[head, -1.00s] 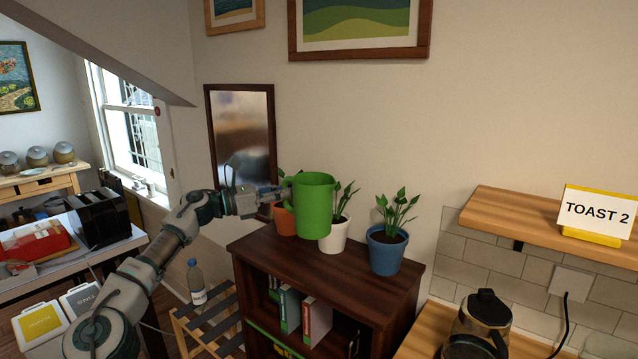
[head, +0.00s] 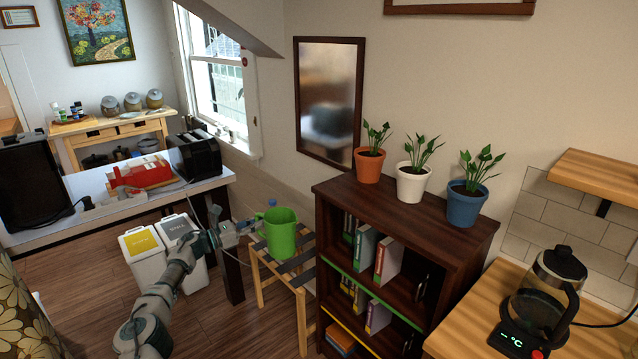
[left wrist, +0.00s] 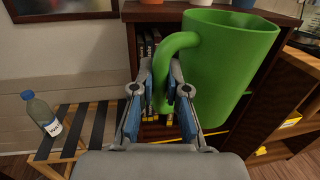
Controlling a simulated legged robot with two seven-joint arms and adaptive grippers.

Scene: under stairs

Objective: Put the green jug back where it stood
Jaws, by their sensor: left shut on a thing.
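The green jug (head: 281,236) is upright in the head view, in front of the slatted wooden stool. My left gripper (head: 250,229) is shut on its handle, at the jug's left side. In the left wrist view the green jug (left wrist: 226,70) fills the upper right, with its handle between the fingers of the gripper (left wrist: 170,95). In the head view the jug overlaps the stool; a gap beneath it cannot be judged there. My right gripper is not in view.
The slatted stool (head: 299,268) bears a water bottle (left wrist: 40,112). A dark bookshelf (head: 430,235) carries an orange pot (head: 369,166), a white pot (head: 411,184) and a blue pot (head: 465,203). A glass kettle (head: 545,295) stands on the right counter. Two bins (head: 148,260) stand left.

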